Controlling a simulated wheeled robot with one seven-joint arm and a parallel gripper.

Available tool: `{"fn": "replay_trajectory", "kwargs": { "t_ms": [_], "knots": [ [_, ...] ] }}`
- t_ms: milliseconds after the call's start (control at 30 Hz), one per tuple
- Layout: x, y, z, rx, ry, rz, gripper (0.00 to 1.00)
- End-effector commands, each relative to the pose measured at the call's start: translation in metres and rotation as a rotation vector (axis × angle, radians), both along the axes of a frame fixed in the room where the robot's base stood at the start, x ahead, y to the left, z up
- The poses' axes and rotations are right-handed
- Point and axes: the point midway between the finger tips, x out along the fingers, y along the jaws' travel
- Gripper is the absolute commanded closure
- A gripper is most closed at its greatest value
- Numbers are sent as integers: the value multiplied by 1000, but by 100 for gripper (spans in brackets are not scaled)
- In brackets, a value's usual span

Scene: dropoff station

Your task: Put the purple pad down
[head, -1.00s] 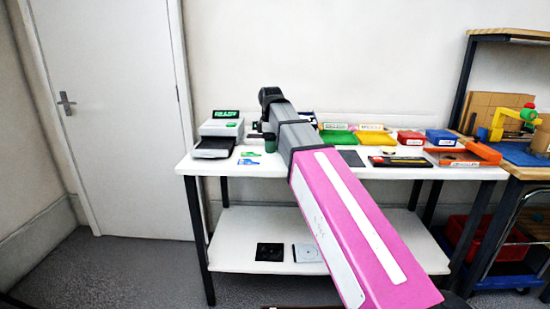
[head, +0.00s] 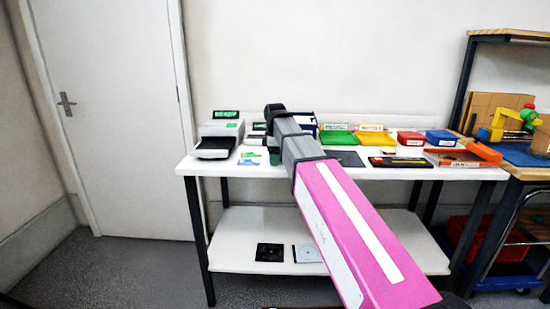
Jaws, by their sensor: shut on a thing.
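My gripper (head: 273,157) is at the far end of my pink and grey arm, low over the white table (head: 190,167), left of its middle. Only a small dark green and black part of it shows beside the arm. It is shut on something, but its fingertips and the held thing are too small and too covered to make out. I see no purple pad anywhere in the head view. I cannot tell whether what is held touches the table top.
A grey device with a green display (head: 220,130) stands left of my gripper. Right of the arm are a dark flat square (head: 347,158), green (head: 337,137), yellow (head: 372,138), red (head: 410,138) and blue (head: 440,137) bins, and an orange tray (head: 455,158). Green and blue cards (head: 250,158) lie left.

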Motion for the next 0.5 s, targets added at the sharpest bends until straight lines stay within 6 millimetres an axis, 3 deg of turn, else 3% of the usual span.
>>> {"fn": "replay_trajectory", "kwargs": {
  "t_ms": [400,433,500],
  "knots": [
    [-1,0,-13,-1,1,0,63],
    [-1,0,-13,-1,1,0,31],
    [-2,0,-14,-1,2,0,11]
  ]
}}
